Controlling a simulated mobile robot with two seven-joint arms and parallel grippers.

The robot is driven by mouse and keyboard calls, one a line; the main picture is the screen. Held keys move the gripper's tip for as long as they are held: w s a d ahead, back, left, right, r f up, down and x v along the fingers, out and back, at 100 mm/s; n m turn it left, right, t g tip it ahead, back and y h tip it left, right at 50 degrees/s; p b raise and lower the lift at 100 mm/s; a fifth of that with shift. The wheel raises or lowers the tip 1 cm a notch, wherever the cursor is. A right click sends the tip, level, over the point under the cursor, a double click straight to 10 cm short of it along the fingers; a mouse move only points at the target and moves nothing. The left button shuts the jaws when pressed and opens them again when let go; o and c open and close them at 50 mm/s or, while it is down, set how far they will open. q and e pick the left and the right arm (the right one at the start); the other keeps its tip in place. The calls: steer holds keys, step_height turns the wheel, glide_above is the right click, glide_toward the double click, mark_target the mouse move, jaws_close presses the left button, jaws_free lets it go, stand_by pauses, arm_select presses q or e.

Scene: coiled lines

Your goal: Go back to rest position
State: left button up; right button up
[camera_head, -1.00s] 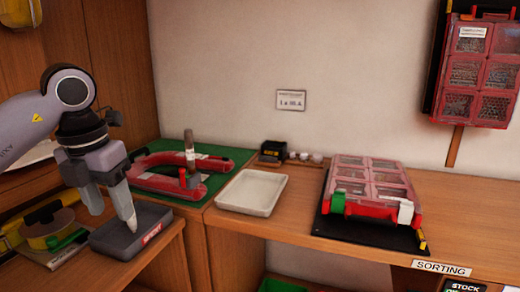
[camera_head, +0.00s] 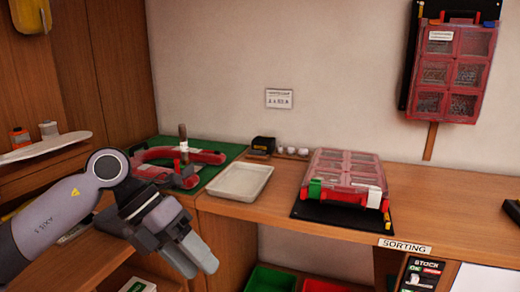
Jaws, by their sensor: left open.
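My left gripper (camera_head: 192,257) is at the lower left in the head view, in front of the wooden bench and above the open space below it. It is open, its fingers point down to the right, and I see nothing between them. My left arm (camera_head: 62,215) comes in from the left edge. My right gripper is not in view.
A red U-shaped tool (camera_head: 153,154) lies on a green mat (camera_head: 228,150). A white tray (camera_head: 240,182) and a red compartment case (camera_head: 345,170) on a black mat stand along the bench. Green (camera_head: 272,280) and red bins sit below. A red organizer (camera_head: 453,70) hangs on the wall.

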arm_select(q)
steer(key=s+d+r+n+t+h+p, duration=0.15)
steer(key=s+d+n+h, duration=0.35)
steer(key=d+h, duration=0.6)
steer(key=w+a+f+n+t+y+p, duration=0.15)
steer(key=a+f+n+t+y, duration=0.35)
steer(key=n+t, duration=0.55)
steer(key=w+a+f+n+t+y, duration=0.3)
steer(key=a+f+n+t, duration=0.4)
steer(key=n, duration=0.7)
steer(key=s+a+f+n+g+y, duration=0.3)
steer(key=s+a+f+n+y, duration=0.1)
steer(key=s+f, duration=0.3)
steer(key=s+a+f+n+g+y, duration=0.4)
steer(key=s+f, duration=0.4)
steer(key=f, duration=0.4)
steer(key=shift+s+a+f+n+p, duration=0.25)
steer(key=shift+n+p, duration=0.1)
steer(key=shift+n, duration=0.2)
steer(key=shift+c, duration=0.9)
steer(key=shift+s, duration=0.1)
